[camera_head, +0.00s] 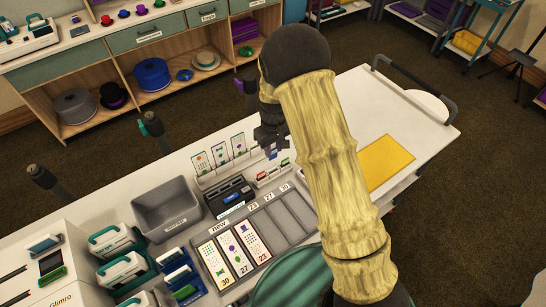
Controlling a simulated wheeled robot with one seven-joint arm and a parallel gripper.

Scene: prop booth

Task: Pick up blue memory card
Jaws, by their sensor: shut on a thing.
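My gripper (269,143) is over the white counter (345,100), to the left of my arm's upper part. It points down and is shut on a small blue thing, the blue memory card (271,153), of which only a little shows below the fingers. The card is just above or at the row of small red, white and green cards (271,172); whether it touches anything there is too small to tell. A dark device with a label (231,197) sits to the lower left of the gripper.
Upright picture cards (220,154) stand left of the gripper. A grey bin (167,207) and a grey tray with card slots (268,228) lie nearby. A yellow sheet (387,163) is at right. Dark posts rise along the counter's back edge. The counter's far right is mostly clear.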

